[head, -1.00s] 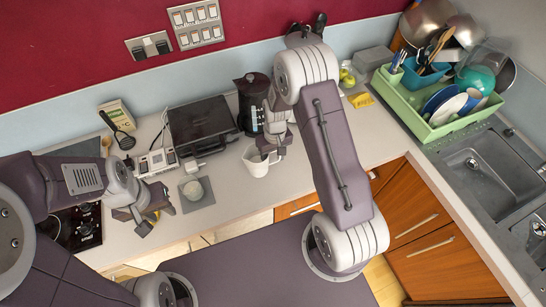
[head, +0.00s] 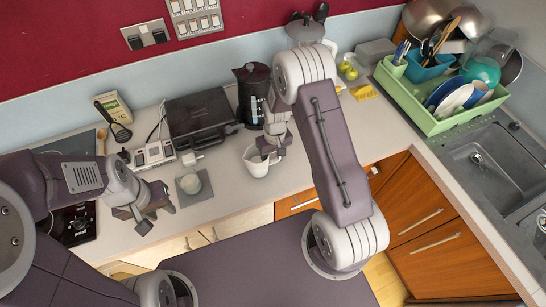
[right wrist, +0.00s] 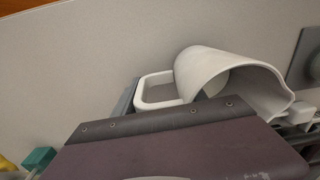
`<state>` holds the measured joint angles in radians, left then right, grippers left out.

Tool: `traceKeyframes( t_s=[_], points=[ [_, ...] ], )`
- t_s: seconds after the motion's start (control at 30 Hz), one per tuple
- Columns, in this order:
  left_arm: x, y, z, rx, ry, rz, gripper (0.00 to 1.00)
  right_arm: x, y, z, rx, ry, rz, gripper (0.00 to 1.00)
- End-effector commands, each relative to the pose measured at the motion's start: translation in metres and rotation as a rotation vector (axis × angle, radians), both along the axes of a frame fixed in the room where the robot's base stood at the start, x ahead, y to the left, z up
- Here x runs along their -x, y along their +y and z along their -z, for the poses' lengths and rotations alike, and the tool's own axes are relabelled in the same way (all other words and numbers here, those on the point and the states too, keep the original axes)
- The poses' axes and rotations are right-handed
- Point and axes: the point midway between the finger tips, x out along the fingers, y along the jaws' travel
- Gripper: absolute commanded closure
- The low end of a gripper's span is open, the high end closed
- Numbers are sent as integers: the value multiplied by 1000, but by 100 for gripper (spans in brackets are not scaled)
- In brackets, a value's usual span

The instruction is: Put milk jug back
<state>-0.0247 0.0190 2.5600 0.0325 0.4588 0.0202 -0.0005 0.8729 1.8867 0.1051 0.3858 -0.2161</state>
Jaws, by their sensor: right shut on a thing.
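The milk jug (head: 254,166) is white with a spout and a loop handle. In the head view it is near the front edge of the counter, left of my right arm. My right gripper (head: 270,150) is shut on it at the handle side. The right wrist view shows the jug (right wrist: 205,66) with its open mouth facing right and its handle (right wrist: 146,92) by the gripper. I cannot tell whether its base touches the counter. My left gripper (head: 157,219) is empty, its fingers apart, over the counter's front edge at left.
A black kettle (head: 252,93) and a dark grill (head: 199,116) stand behind the jug. A green dish rack (head: 425,120) with plates is at right beside the sink (head: 490,170). Counter between kettle and rack looks mostly clear.

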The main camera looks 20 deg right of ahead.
Motion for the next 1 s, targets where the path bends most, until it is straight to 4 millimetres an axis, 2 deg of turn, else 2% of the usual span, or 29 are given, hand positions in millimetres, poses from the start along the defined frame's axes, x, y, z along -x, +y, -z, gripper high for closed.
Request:
traceKeyframes(
  t_s=[0.7,0.73,0.8,1.0],
  points=[
    [0,0,5,0,0,0,64,0,0,6,0,-1,0,100],
    [0,0,5,0,0,0,64,-1,0,6,0,-1,0,45],
    [0,0,4,0,0,0,64,-1,0,6,0,-1,0,26],
    [0,0,4,0,0,0,64,0,0,6,0,-1,0,25]
  ],
)
